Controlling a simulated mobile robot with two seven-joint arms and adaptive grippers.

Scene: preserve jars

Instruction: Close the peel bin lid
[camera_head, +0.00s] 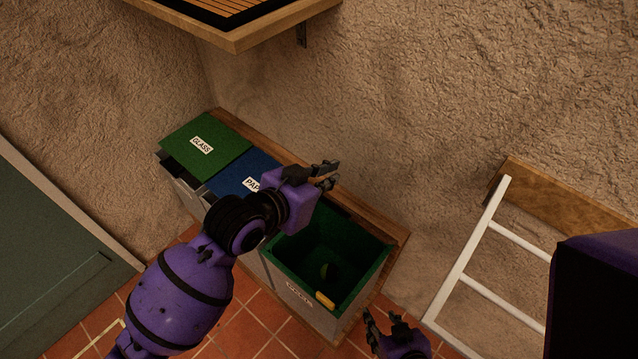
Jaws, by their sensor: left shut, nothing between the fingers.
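The peel bin (301,297) stands open at the near end of a row of bins. Its inside is green and dark. A small yellow-green thing (327,271) lies inside, and a yellow piece (325,299) shows at the front rim. A green panel (352,236) rises at the back of the opening; I cannot tell whether it is the raised lid or the inner wall. My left gripper (328,174) is shut and empty, above the back edge of the bins. My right gripper (371,326) is low, right of the peel bin's front corner; its jaw state is unclear.
The glass bin (206,143) has a green lid and the paper bin (240,170) a blue lid, partly hidden by my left arm. A wooden shelf (270,28) juts out above. A white ladder-like rack (470,255) stands right. A grey-green cabinet (45,270) is at left.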

